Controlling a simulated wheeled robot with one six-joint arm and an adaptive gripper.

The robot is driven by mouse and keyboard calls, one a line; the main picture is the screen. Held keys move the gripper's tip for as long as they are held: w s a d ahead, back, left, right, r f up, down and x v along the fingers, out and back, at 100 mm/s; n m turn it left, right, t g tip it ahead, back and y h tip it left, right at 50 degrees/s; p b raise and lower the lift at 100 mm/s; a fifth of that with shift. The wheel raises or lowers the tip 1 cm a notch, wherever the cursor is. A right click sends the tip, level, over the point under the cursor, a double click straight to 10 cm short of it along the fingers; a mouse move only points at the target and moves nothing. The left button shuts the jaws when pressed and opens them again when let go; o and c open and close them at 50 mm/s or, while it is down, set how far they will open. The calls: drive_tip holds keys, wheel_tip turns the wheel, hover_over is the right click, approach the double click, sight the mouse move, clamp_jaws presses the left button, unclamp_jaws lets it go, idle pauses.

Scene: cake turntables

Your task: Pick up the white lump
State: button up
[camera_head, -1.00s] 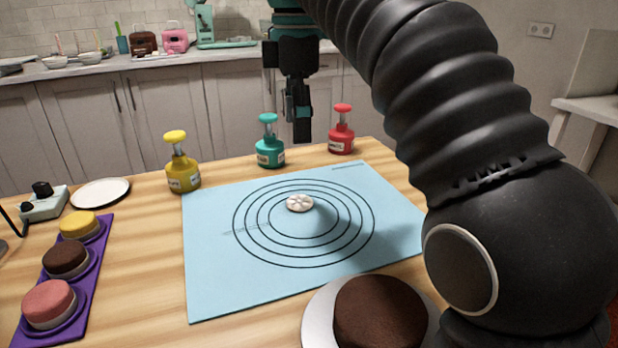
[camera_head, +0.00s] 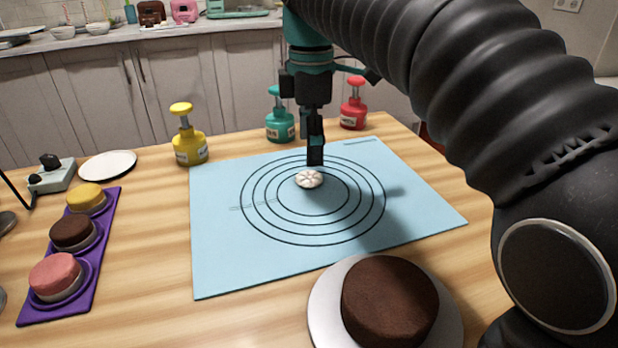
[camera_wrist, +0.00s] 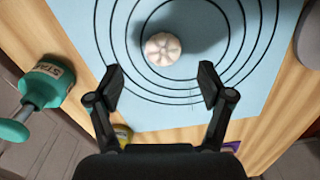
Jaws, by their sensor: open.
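My gripper (camera_head: 315,154) points down just above and behind the lump in the head view. In the wrist view, the lump (camera_wrist: 162,49) lies beyond the fingertips, roughly centred between them. The two fingers of my gripper (camera_wrist: 160,88) are spread apart with nothing between them. In the head view the far finger is mostly hidden.
Yellow (camera_head: 189,145), teal (camera_head: 280,122) and red (camera_head: 353,110) pump bottles stand behind the mat. A dark brown cake (camera_head: 388,300) on a white turntable stands at the front right. A purple tray (camera_head: 97,262) with small cakes lies left. The mat around the lump is clear.

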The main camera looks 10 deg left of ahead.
sight(309, 176)
drive_tip(key=f, duration=0.5)
drive_tip(key=shift+s, duration=0.25)
drive_tip(key=shift+r, duration=0.1)
drive_tip(key=c, duration=1)
